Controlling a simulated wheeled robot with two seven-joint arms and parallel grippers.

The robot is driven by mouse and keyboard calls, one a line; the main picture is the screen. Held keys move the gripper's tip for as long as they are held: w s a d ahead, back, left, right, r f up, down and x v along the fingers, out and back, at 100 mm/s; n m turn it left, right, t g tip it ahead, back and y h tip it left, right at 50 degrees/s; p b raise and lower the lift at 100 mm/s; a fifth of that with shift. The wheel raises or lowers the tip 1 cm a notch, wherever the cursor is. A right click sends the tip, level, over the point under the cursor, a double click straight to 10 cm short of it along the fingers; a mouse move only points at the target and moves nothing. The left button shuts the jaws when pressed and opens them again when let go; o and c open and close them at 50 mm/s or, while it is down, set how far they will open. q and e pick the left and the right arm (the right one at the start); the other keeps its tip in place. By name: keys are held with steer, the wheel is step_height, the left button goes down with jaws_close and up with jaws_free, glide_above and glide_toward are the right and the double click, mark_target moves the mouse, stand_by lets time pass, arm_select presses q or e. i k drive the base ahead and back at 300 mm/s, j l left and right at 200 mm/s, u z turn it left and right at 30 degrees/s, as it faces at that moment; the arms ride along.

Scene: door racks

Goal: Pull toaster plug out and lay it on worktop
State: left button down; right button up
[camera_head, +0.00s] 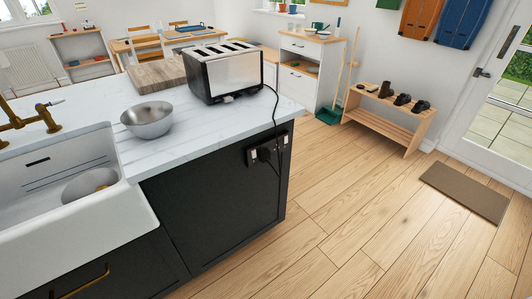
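The toaster (226,72), silver and black with several slots, stands on the white worktop (185,150) near its far right corner. Its black cord (277,105) drops over the worktop edge and down the dark side of the island. The black toaster plug (264,154) sits at a dark socket plate (252,157) on that side, and appears to be in it. A second dark part of the cord or plate is beside it, too small to tell apart. Neither of my grippers shows in this view.
A metal bowl (147,119) and a wooden board (158,76) stand on the worktop. A white sink (75,210) with a brass tap is at left. The wooden floor (350,220) right of the island is clear, up to a shoe bench (392,122) and a doormat (466,192).

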mark_target(264, 155)
steer(key=i+l, duration=0.1)
steer(key=l, duration=0.25)
steer(key=i+l, duration=0.1)
steer(key=l, duration=0.3)
steer(key=i+l, duration=0.15)
steer(key=l, duration=0.2)
steer(key=i+l, duration=0.1)
steer(key=l, duration=0.3)
steer(key=i+l, duration=0.1)
steer(key=l, duration=0.25)
steer(key=i+l, duration=0.1)
steer(key=l, duration=0.3)
